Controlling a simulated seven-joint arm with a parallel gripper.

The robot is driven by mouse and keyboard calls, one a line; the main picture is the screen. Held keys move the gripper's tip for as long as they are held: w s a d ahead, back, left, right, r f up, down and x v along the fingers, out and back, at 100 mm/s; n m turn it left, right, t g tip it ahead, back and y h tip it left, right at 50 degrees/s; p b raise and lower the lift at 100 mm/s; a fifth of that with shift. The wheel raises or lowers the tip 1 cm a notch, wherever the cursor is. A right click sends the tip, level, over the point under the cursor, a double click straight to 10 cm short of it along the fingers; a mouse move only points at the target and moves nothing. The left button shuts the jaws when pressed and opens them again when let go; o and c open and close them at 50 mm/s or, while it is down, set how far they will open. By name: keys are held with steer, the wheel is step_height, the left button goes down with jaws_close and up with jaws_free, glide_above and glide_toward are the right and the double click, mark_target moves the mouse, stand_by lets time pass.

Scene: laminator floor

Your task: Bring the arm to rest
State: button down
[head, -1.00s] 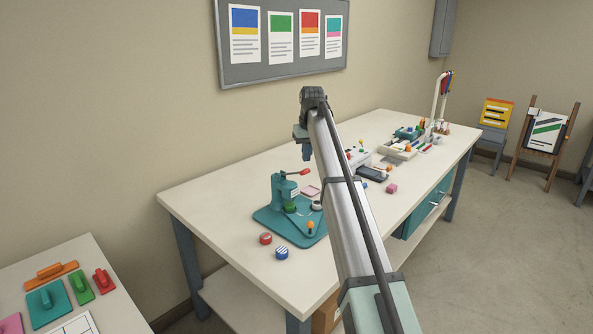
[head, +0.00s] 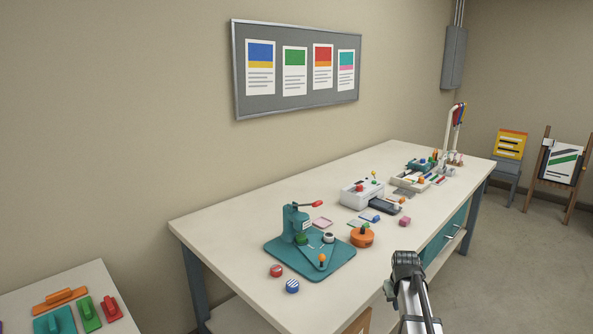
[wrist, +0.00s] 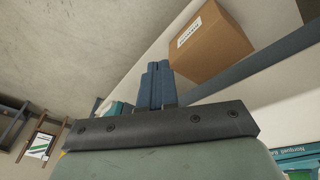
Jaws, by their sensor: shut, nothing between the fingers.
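My gripper shows in the wrist view (wrist: 157,68), its two dark blue fingers together and empty. In the head view my arm (head: 411,295) is low at the bottom of the picture, over or in front of the workbench's near edge; most of it is out of frame, and the fingers are hard to make out there. The white-topped workbench (head: 222,227) runs back to the right. In the wrist view the fingers appear before the bench's lower shelf area, with a cardboard box (wrist: 208,42) beyond them, apart from them.
On the bench stand a teal press (head: 297,225), an orange round thing (head: 362,238), a white machine (head: 360,193) and two small badges, red (head: 276,271) and blue-striped (head: 292,287). A side table (head: 85,280) is at left. Open floor (head: 500,280) lies right.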

steer(key=s+a+f+g+y, duration=0.15)
steer(key=s+a+f, duration=0.35)
steer(key=s+f, duration=0.65)
steer(key=s+a+f+g, duration=0.4)
steer(key=s+f, duration=0.5)
steer(key=f, duration=0.6)
steer(key=s+a+f+g, duration=0.1)
steer(key=s+f, duration=0.3)
steer(key=s, duration=0.5)
steer(key=s+a+f+g, duration=0.1)
steer(key=s+a+f, duration=0.2)
steer(key=s, duration=0.6)
steer(key=s+a+f+g, duration=0.2)
steer(key=s+f, duration=0.2)
steer(key=s, duration=0.6)
steer(key=shift+f+m, duration=0.3)
steer(key=shift+m, duration=0.1)
